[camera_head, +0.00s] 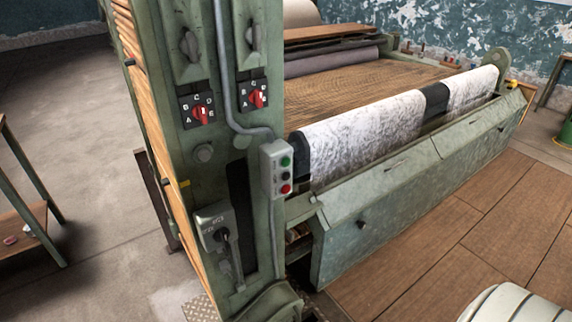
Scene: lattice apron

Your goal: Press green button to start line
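The green button (285,161) is the top one on a small grey control box (270,170). The box is mounted on the front right edge of a green machine column (215,150). A dark button (285,176) sits below the green one, and a red button (286,189) is at the bottom. A grey conduit runs down the column to the box. Neither of my grippers shows in the head view, and nothing covers the buttons.
Two red rotary switches (201,114) (258,98) and a lever switch (219,232) are on the column. A machine bed with a white fuzzy roller (370,132) extends right. Wooden flooring (440,250) lies open in front. A table (28,215) stands at left.

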